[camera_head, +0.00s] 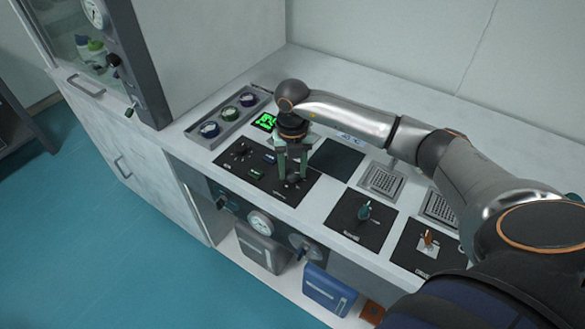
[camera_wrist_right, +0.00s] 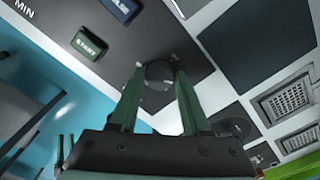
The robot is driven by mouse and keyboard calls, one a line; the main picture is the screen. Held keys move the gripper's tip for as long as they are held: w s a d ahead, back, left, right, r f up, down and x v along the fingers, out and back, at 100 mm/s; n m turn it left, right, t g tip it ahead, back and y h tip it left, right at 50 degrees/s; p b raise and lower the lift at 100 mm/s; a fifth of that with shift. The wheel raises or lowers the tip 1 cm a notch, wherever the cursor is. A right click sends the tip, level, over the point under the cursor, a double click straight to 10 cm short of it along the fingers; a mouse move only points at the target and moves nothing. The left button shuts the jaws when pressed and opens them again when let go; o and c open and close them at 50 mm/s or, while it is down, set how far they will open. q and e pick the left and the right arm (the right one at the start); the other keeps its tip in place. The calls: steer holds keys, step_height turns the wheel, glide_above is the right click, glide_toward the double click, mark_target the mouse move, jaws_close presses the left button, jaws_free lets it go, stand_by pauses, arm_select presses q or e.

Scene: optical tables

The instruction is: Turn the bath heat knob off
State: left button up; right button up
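A black control panel (camera_head: 262,186) is set into the white bench top. A dark round knob (camera_head: 293,180) stands at its right end, and it also shows in the right wrist view (camera_wrist_right: 158,75). My right gripper (camera_head: 292,174) points down over this knob, with one green finger on either side of it. In the right wrist view the fingertips (camera_wrist_right: 159,78) flank the knob closely; whether they touch it is unclear. A second dark knob (camera_head: 240,150) is at the panel's left end. No bath heat label is readable.
A green START button (camera_wrist_right: 89,44) and a blue button (camera_wrist_right: 121,9) lie between the knobs. A lit green display (camera_head: 265,121) is behind the panel. Another panel with a teal knob (camera_head: 365,211) is to the right, near a metal grate (camera_head: 383,181).

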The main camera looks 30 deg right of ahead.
jaws_close()
stand_by(0.4)
steer(key=n+b, duration=0.1)
steer(key=n, duration=0.2)
steer(key=n+b, duration=0.2)
steer(key=n, duration=0.1)
steer(key=shift+n, duration=0.3)
steer(key=n+b, duration=0.1)
steer(key=n, duration=0.4)
steer(key=shift+b, duration=0.4)
steer(key=shift+r+n, duration=0.1)
steer(key=shift+n, duration=0.2)
steer(key=shift+o, duration=2.3)
jaws_free()
